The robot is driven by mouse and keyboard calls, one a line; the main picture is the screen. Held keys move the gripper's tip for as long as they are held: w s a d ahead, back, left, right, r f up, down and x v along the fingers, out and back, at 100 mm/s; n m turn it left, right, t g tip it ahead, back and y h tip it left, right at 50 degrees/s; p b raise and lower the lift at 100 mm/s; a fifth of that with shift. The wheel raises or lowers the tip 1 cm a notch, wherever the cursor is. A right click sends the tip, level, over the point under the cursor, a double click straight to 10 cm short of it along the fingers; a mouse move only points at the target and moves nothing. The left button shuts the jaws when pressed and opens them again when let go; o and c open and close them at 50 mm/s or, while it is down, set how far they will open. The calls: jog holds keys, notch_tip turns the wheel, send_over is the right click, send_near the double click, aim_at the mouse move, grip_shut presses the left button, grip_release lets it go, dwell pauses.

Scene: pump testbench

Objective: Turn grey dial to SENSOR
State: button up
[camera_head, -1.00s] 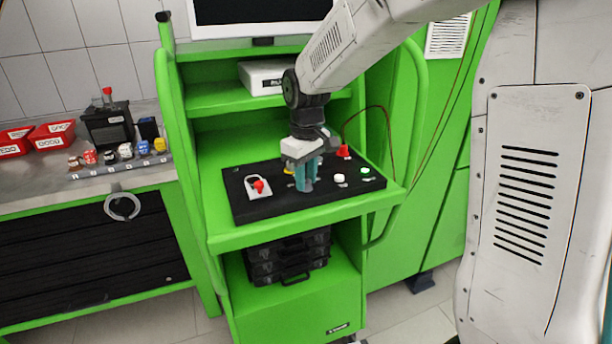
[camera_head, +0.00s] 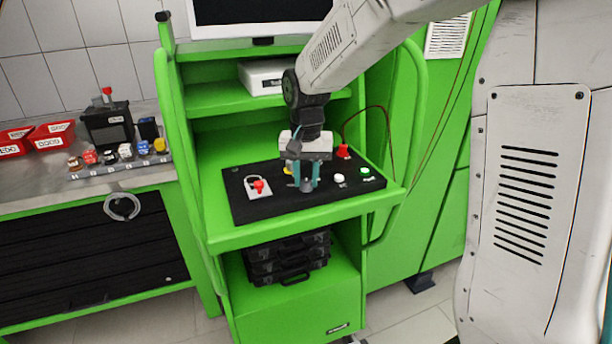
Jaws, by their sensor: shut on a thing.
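My gripper (camera_head: 306,188) points straight down over the middle of the black control panel (camera_head: 262,208) on the green bench. Its two teal fingers are shut on the grey dial (camera_head: 306,185), a small piece of which shows between them. The dial's pointer and the SENSOR label cannot be made out, as the fingers cover them or the print is too small.
On the panel, a red switch (camera_head: 259,186) on a light plate is left of my gripper. A white button (camera_head: 339,178) and a green button (camera_head: 364,172) are to the right. A red plug (camera_head: 343,152) with a cable stands behind. A white box (camera_head: 262,77) is on the shelf above.

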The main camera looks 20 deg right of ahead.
aim_at(306, 181)
jog(key=shift+m, duration=1.1)
jog(key=o, duration=1)
jog(key=shift+r, duration=0.1)
notch_tip(306, 181, up, 8)
jog(key=shift+f, duration=0.15)
